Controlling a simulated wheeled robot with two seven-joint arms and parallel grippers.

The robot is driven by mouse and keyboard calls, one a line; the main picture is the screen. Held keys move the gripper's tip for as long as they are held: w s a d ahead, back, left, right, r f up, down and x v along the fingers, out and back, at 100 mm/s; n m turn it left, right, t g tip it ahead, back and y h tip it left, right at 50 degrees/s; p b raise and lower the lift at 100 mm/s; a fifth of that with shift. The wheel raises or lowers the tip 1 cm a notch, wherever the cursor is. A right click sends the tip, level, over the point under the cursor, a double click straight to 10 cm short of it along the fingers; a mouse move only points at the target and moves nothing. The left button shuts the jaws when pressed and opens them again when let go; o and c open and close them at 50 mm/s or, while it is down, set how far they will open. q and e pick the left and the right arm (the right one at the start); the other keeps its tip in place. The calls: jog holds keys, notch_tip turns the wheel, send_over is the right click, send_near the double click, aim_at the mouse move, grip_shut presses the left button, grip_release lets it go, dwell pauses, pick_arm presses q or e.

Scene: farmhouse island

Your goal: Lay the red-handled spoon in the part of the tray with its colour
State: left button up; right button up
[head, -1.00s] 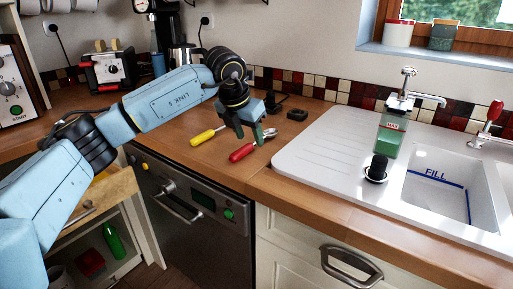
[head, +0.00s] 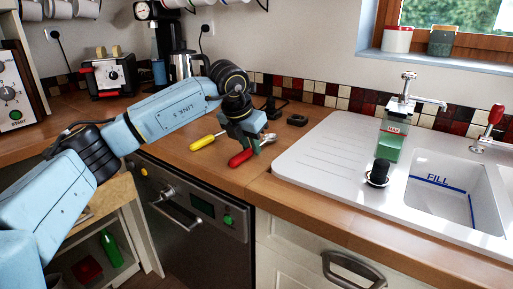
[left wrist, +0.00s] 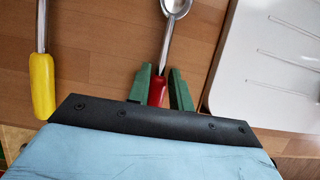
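The red-handled spoon (head: 240,158) lies on the wooden counter, left of the white sink's drainboard. Its metal bowl and red handle (left wrist: 156,92) show in the left wrist view. My left gripper (head: 256,145) is low over the spoon. In the left wrist view, the green fingers of my left gripper (left wrist: 163,88) stand apart, one on each side of the red handle, with a gap on the right. I cannot tell how far down they reach. No colour-parted tray is clearly visible; my left arm covers part of the open wooden drawer (head: 112,196). My right gripper is out of view.
A yellow-handled utensil (head: 202,143) lies left of the spoon. The sink unit (head: 312,165) stands to the right, with a soap bottle (head: 391,142) on it. A toaster (head: 112,77) and a kettle (head: 186,66) stand behind. A dishwasher (head: 190,205) is below the counter.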

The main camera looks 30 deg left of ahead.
pick_arm(q)
jog(key=shift+o, duration=0.7)
grip_shut()
jog(key=shift+r, duration=0.15)
jog(key=shift+r+p, duration=2.1)
jog(key=shift+r, duration=0.3)
